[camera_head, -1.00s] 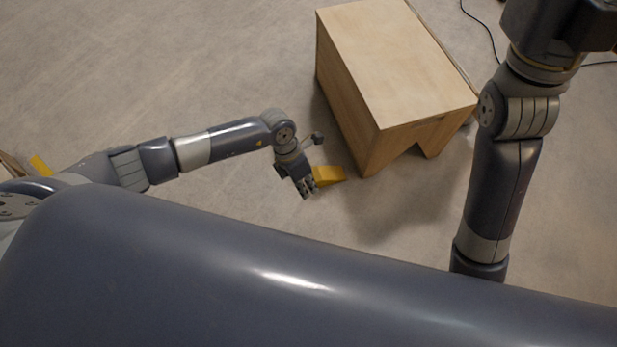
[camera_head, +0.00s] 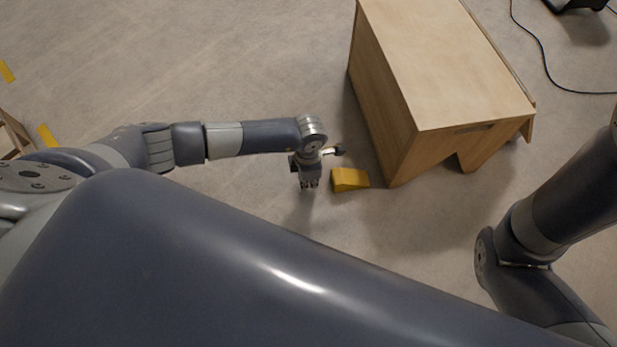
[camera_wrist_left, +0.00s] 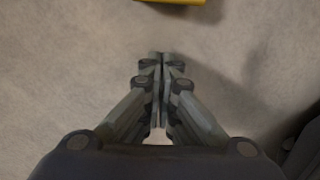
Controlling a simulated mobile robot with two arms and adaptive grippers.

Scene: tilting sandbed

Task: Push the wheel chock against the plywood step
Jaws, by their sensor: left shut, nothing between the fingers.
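The yellow wheel chock (camera_head: 349,179) lies on the floor in the head view, just left of the near end of the plywood step (camera_head: 440,60), with a narrow strip of floor between them. My left gripper (camera_head: 310,186) points down to the left of the chock, with a small gap between them. In the left wrist view my left gripper (camera_wrist_left: 161,62) is shut and empty over bare floor. A yellow edge of the chock (camera_wrist_left: 172,2) shows at the top of that view. My right gripper is out of view.
A black cable (camera_head: 540,60) lies on the floor right of the step. Yellow floor marks (camera_head: 46,136) and a wooden frame (camera_head: 14,136) are at the far left. The floor behind my left arm is clear.

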